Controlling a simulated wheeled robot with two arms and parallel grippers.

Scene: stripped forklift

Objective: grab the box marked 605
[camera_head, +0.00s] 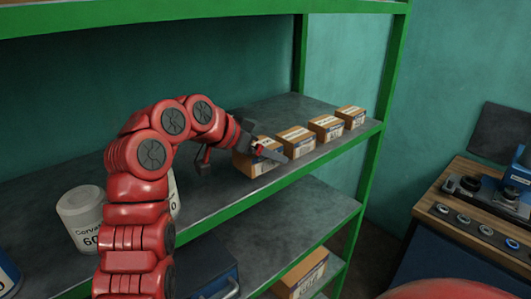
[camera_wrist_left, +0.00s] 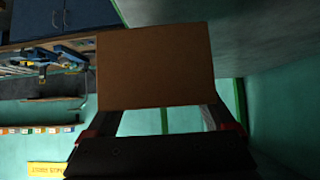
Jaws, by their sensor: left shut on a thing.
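A row of small brown cardboard boxes with white and blue labels stands on the green-framed shelf (camera_head: 215,190) in the head view. My left gripper (camera_head: 264,146) is at the nearest box (camera_head: 256,165), shut on it, with a finger showing across its top. The left wrist view shows a plain brown face of this box (camera_wrist_left: 155,68) between the two fingers (camera_wrist_left: 158,112). The label numbers are too small to read, so I cannot tell which box is marked 605. My right gripper is not in view.
Several other boxes (camera_head: 296,140) continue along the shelf edge to the right. A white tub (camera_head: 82,217) stands at the left, partly near my arm. A larger carton (camera_head: 301,275) is on a lower shelf. A wooden workbench (camera_head: 470,225) stands at the right.

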